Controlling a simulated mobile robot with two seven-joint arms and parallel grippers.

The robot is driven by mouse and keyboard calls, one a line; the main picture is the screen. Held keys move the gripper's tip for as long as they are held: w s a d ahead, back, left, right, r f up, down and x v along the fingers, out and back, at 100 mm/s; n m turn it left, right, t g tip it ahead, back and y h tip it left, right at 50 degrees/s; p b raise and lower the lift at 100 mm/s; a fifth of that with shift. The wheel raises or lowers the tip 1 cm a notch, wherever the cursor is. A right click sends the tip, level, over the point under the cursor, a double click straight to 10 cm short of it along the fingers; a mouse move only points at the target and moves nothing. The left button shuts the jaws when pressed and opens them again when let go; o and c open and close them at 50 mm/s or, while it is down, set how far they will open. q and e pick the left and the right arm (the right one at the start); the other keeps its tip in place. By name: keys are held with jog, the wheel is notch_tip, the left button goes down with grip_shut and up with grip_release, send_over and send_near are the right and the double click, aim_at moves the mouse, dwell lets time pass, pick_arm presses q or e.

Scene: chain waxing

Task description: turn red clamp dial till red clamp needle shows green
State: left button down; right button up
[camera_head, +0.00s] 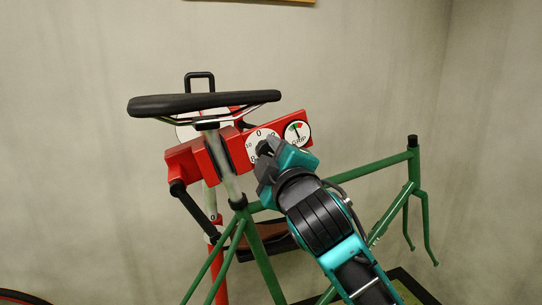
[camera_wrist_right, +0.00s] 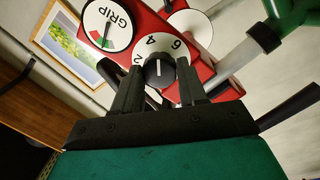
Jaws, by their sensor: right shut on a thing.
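The red clamp (camera_head: 188,166) grips the pale seat post below the saddle. Its dial, a dark knob (camera_wrist_right: 159,70) over a white numbered plate, sits between the fingers of my right gripper (camera_head: 266,153). The gripper is shut on the dial; the fingers mostly hide it in the head view, and the wrist view shows a finger on each side. The white GRIP gauge (camera_head: 297,132) is right of the dial and also shows in the wrist view (camera_wrist_right: 108,25). Its needle lies near the red and green marks; I cannot tell exactly which mark it is on. My left gripper is not in view.
The black saddle (camera_head: 200,103) is just above the clamp. The green bicycle frame (camera_head: 375,174) extends below and to the right, behind my right arm. A grey wall stands behind. A framed picture (camera_wrist_right: 68,42) shows in the wrist view.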

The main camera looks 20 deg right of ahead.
jog(key=shift+m, duration=1)
jog(key=shift+r, duration=0.1)
jog(key=o, duration=1.1)
jog(key=shift+c, duration=0.2)
